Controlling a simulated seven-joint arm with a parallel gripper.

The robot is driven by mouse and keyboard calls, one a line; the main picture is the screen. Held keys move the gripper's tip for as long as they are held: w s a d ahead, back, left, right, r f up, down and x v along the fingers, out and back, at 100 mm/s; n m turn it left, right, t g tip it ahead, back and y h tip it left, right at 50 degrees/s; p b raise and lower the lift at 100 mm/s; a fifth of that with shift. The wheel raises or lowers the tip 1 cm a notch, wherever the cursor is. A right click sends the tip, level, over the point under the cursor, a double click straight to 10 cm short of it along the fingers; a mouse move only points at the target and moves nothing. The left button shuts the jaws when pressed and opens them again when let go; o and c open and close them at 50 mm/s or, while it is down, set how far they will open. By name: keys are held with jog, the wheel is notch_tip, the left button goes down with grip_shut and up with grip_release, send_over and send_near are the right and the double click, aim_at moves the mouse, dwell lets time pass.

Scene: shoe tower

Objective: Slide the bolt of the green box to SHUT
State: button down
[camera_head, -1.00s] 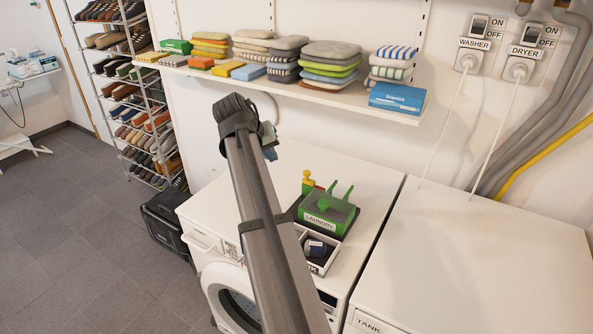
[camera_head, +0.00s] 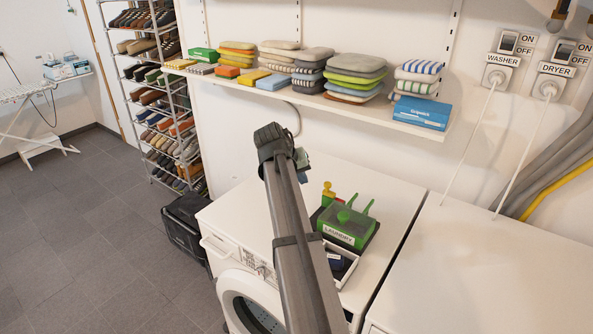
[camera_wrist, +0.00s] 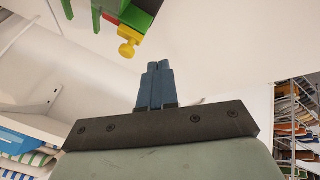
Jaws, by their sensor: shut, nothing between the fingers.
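The green box (camera_head: 352,223), labelled LAUNDRY, sits on a dark base on top of the white washer. A bolt with a yellow knob (camera_head: 328,188) and a red part beside it stand at the box's back left. In the head view my gripper (camera_head: 302,163) is above the washer, left of the box, mostly hidden by my wrist.
A white open tray (camera_head: 347,274) is in front of the box, partly behind my arm. A wall shelf (camera_head: 350,112) with folded cloths and a blue carton (camera_head: 421,112) runs behind. The dryer top (camera_head: 480,275) at the right is clear.

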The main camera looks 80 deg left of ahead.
aim_at(329, 190)
jog(key=w+a+f, duration=0.1)
jog(key=w+f, duration=0.2)
jog(key=w, duration=0.2)
jog(key=shift+w, duration=0.1)
dwell(0.3)
